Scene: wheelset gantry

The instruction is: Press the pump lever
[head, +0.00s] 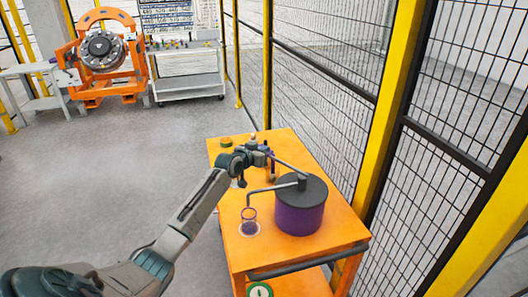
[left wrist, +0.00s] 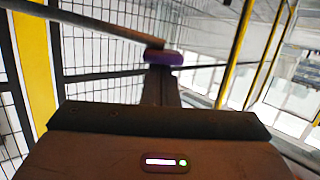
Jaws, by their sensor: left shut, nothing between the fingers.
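The pump (head: 299,213) is a purple pot with a dark lid on the orange cart. Its lever (head: 290,167) is a thin dark rod running from the lid up and left towards my left gripper (head: 267,156). In the left wrist view the lever (left wrist: 100,26) crosses the top left and ends by a purple knob (left wrist: 163,58). The shut, empty fingers (left wrist: 160,85) point at this knob and overlap it in the picture; I cannot tell whether they touch. The spout (head: 262,190) bends down over a small glass (head: 249,226). My right gripper is out of view.
The orange cart (head: 228,185) has a dark front handle (head: 305,262) and a small round green-topped item (head: 226,142) at the back. Mesh fence with yellow posts (head: 390,90) stands close on the right. An orange wheelset stand (head: 103,84) is far back; open floor lies left.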

